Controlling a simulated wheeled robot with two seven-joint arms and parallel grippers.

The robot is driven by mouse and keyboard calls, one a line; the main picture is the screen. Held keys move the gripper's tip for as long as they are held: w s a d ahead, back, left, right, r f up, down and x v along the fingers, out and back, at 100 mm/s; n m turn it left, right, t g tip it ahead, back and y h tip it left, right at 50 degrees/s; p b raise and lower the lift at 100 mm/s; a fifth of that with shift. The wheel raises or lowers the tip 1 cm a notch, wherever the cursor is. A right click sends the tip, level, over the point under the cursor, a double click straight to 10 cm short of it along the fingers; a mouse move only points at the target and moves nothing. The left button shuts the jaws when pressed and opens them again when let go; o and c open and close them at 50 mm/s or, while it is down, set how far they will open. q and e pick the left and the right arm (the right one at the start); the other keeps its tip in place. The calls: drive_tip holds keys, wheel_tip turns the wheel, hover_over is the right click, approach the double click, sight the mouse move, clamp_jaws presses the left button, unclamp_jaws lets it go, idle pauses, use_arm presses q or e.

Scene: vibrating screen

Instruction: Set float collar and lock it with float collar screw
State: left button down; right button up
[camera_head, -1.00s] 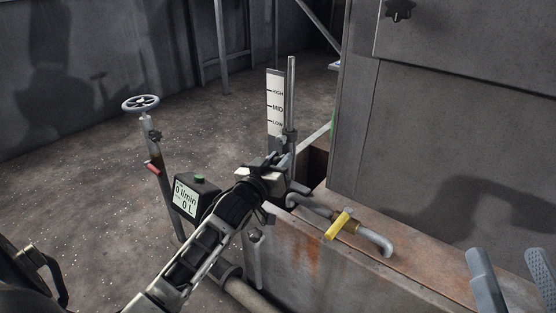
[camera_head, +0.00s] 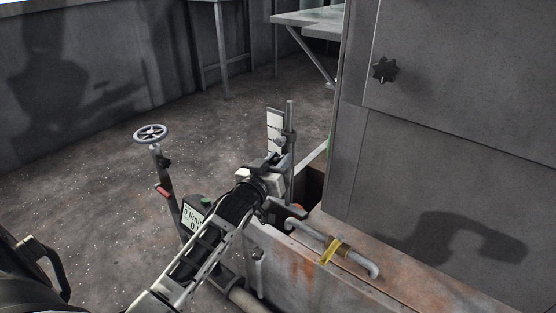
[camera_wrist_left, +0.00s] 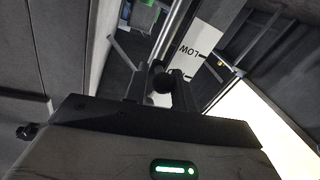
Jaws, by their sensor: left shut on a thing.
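The upright metal rod (camera_head: 290,112) stands beside the white level scale (camera_head: 274,118) in the head view. A grey collar-like piece (camera_head: 289,137) sits around the rod at the scale's height. My left gripper (camera_head: 279,160) reaches in from the lower left and is at this piece. In the left wrist view its fingers are shut around a small dark round knob (camera_wrist_left: 161,82), which looks like the float collar screw, right beside the rod (camera_wrist_left: 172,32). The LOW mark shows on the scale (camera_wrist_left: 208,40) there. The gripper hides the lower scale. My right gripper is not in view.
A tall grey housing (camera_head: 450,170) stands on the right. A flow meter box (camera_head: 194,216) and a handwheel valve (camera_head: 150,133) stand on the left.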

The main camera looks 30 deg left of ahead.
use_arm(q)
drive_tip(key=c, duration=1.3)
unclamp_jaws()
drive_tip(key=shift+s+a, duration=0.1)
drive_tip(key=shift+a, duration=0.25)
drive_tip(key=shift+d, duration=0.15)
drive_tip(key=shift+s, duration=0.25)
drive_tip(key=s+d+p, duration=0.1)
drive_tip(key=s+p, duration=0.3)
drive_tip(key=s, duration=1.1)
drive_tip(key=shift+s+d, duration=0.15)
drive_tip(key=shift+d, duration=0.25)
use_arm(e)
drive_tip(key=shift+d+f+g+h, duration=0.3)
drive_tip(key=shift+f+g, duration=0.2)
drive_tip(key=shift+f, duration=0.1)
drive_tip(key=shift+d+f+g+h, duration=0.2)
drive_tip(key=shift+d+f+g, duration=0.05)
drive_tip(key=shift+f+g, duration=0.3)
